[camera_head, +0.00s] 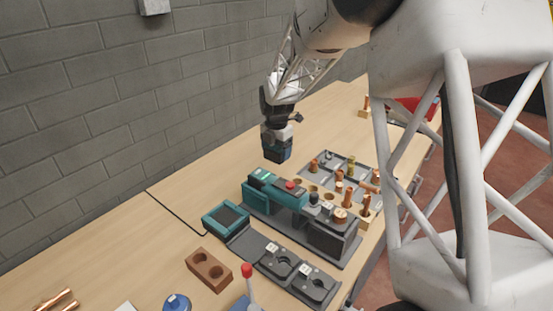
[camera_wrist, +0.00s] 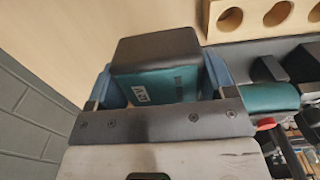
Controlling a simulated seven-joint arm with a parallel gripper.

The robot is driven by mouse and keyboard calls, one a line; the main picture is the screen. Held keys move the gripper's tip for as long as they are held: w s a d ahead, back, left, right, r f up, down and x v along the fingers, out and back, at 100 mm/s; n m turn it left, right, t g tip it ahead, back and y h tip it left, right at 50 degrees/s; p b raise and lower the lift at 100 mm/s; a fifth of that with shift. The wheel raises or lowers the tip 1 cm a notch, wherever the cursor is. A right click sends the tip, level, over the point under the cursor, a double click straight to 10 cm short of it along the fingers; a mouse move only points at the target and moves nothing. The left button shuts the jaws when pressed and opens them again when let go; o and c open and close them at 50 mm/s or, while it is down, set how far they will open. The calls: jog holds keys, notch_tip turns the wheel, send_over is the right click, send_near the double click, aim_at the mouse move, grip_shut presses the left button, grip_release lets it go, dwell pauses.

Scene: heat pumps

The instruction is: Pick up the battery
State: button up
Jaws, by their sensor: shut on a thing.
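The battery (camera_wrist: 160,75) is a block with a black end, a teal body and a white label. In the wrist view it sits between the two blue fingers of my gripper (camera_wrist: 163,82), which is shut on it. In the head view my gripper (camera_head: 277,150) hangs above the wooden bench, against the brick wall, behind the teal and black tool station. At that size I cannot clearly tell the battery from the fingers.
The teal and black station (camera_head: 262,188) stands below and near my gripper. A teal pad (camera_head: 226,217) lies left of it, with a grey tray (camera_head: 285,264) in front. A brown two-hole block (camera_head: 209,269) is at front left. The bench (camera_head: 185,185) near the wall is clear.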

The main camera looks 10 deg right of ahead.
jog(key=shift+r, duration=0.45)
dwell(0.5)
